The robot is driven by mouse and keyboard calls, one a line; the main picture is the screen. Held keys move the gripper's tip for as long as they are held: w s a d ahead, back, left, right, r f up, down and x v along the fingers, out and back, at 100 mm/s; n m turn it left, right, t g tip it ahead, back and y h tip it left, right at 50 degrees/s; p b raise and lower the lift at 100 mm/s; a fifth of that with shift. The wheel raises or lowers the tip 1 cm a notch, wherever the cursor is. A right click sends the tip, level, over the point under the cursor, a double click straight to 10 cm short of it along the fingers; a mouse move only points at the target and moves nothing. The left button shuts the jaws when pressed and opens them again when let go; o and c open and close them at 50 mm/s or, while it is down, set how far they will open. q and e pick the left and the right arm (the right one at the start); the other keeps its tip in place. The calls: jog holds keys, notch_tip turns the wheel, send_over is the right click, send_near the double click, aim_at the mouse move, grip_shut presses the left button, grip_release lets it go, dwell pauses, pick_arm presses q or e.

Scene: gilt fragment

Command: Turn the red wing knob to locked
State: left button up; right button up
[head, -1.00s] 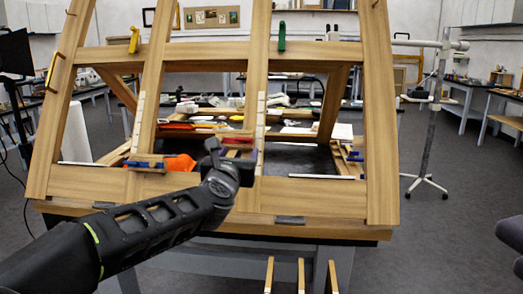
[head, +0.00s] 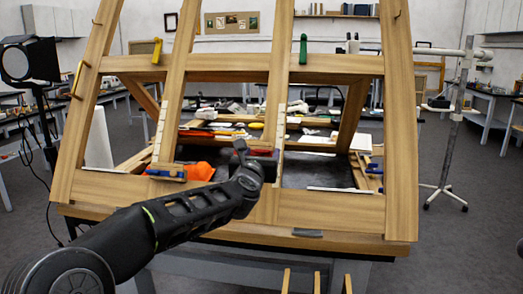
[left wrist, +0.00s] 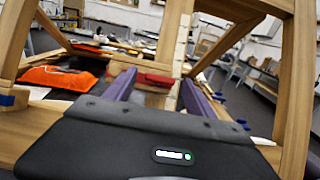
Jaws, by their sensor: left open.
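The red wing knob (left wrist: 155,81) sits on a wooden crosspiece of the easel-like frame in the left wrist view. It lies ahead of and between my two fingers, apparently untouched. In the head view the red knob (head: 263,152) shows just behind my left gripper (head: 257,160), which partly hides it. My left gripper (left wrist: 157,92) is open and empty, its purple-grey fingers on either side of the knob in the picture. The exact gap to the knob cannot be told. My right gripper is not in view.
The slanted wooden frame (head: 340,210) surrounds the work area, with uprights on both sides of my gripper. A green clamp (head: 303,48), a yellow clamp (head: 157,50) and blue-ended parts (head: 165,174) are on it.

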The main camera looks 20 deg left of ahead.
pick_arm(q)
jog(key=shift+w+a, duration=0.1)
jog(key=shift+w, duration=0.2)
jog(key=c, duration=1.4)
